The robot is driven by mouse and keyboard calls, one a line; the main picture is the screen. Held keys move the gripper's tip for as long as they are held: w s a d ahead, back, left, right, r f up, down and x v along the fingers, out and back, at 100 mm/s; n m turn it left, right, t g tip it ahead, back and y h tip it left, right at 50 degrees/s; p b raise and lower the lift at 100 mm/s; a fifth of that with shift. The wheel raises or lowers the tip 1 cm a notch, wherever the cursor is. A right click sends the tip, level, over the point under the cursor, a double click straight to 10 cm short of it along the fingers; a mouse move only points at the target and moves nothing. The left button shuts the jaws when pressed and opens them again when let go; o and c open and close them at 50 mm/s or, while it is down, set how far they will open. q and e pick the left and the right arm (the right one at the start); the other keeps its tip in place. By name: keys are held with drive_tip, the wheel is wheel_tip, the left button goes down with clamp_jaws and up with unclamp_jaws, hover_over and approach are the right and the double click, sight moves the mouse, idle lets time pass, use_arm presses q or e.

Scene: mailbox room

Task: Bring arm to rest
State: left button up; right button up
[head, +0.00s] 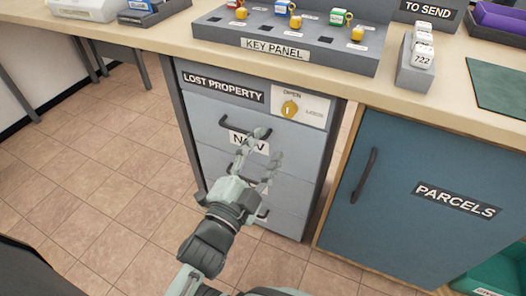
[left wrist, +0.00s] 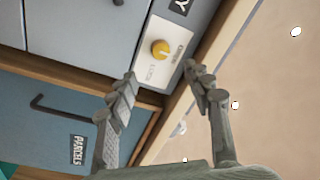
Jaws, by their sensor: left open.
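My left gripper (head: 258,160) is in front of the grey lost property cabinet (head: 210,115), over its drawer fronts. Its two fingers are spread and nothing shows between them. In the left wrist view the open fingers (left wrist: 160,85) also stand apart, with the cabinet's yellow knob (left wrist: 160,48) beyond them. The knob (head: 289,108) sits on a white plate at the cabinet's upper right. The fingers partly hide the drawer label and a handle. My right gripper is not in view.
A counter (head: 400,92) runs above the cabinet and carries the key panel (head: 285,48) and a number-tag holder (head: 420,65). A blue parcels cabinet (head: 400,190) with a dark handle stands to the right. Tiled floor (head: 110,190) is clear at left.

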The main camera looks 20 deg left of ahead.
use_arm(q)
drive_tip(key=shift+s, duration=0.5)
drive_tip(key=a+f+n+g+y, duration=0.2)
drive_tip(key=a+f+n+g, duration=0.15)
drive_tip(key=f, duration=0.65)
drive_tip(key=s+a+f+n+g, duration=0.3)
drive_tip(key=s+f+g, duration=0.3)
drive_tip(key=f, duration=0.3)
drive_tip(key=s+a+f+n+g, duration=0.3)
drive_tip(key=s+f+g, duration=0.3)
drive_tip(key=f, duration=0.4)
drive_tip(key=shift+s+a, duration=0.15)
drive_tip(key=shift+s, duration=0.7)
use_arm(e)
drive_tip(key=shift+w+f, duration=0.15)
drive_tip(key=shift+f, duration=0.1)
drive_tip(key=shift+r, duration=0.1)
use_arm(q)
drive_tip(key=shift+c, duration=0.3)
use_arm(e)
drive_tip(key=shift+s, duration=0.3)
